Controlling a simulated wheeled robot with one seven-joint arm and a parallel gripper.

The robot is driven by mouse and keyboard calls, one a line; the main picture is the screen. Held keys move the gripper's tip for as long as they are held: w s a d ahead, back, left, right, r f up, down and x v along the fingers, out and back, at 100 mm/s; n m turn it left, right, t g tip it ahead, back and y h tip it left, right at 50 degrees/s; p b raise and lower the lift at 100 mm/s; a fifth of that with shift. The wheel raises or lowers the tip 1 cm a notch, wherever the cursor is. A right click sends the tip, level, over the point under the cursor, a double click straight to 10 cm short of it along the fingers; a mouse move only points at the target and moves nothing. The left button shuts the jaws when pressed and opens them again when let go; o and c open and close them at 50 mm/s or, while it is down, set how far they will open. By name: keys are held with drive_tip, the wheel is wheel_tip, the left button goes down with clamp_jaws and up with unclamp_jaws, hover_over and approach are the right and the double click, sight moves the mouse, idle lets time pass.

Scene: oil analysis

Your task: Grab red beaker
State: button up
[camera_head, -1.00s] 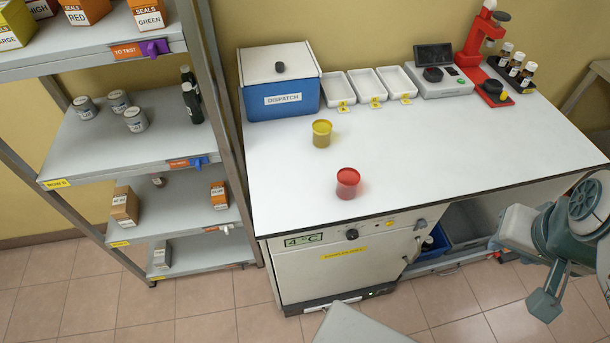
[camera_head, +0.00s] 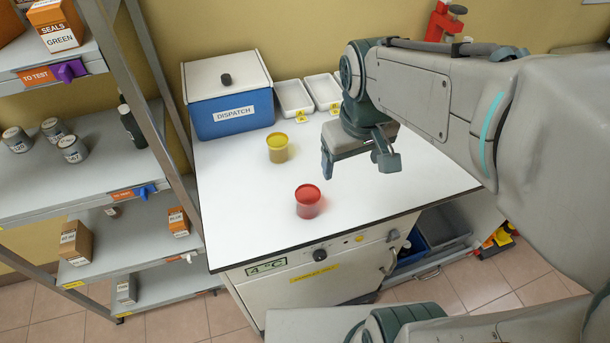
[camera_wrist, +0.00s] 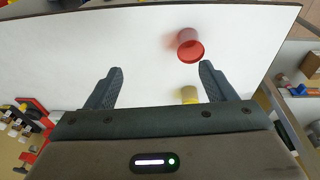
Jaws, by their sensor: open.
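The red beaker (camera_head: 308,203) stands upright on the white bench top (camera_head: 240,190) near its front edge. A yellow beaker (camera_head: 278,149) stands behind it and a little to the left. My gripper (camera_head: 357,172) is above the bench, to the right of the red beaker and apart from it. Its jaws are open and empty. In the wrist view the red beaker (camera_wrist: 190,46) lies beyond the tips of my open gripper (camera_wrist: 161,72), nearer the right finger. The yellow beaker (camera_wrist: 190,95) is partly hidden there by the gripper body.
A blue dispatch box (camera_head: 228,98) and white trays (camera_head: 294,97) stand along the back of the bench. A grey shelf rack (camera_head: 150,120) with cans and boxes is close on the left. My arm covers the bench's right side.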

drive_tip(key=w+a+f+n+g+b, duration=0.2)
drive_tip(key=w+a+f+n+b, duration=0.2)
drive_tip(key=w+a+f, duration=0.3)
approach(308, 200)
drive_tip(key=shift+s+a+f, duration=0.15)
drive_tip(key=shift+s+f, duration=0.15)
drive_tip(key=shift+s, duration=0.35)
drive_tip(key=shift+s+a+f, duration=0.1)
drive_tip(key=shift+s+f, duration=0.25)
drive_tip(key=shift+s, duration=0.25)
drive_tip(key=shift+w+d+f+p, duration=0.1)
drive_tip(key=shift+f+p, duration=0.15)
drive_tip(key=shift+f, duration=1.1)
drive_tip(key=shift+d+f+p, duration=0.15)
drive_tip(key=shift+f+p, duration=0.05)
drive_tip(key=shift+f, duration=1.15)
drive_tip(key=c, duration=1.1)
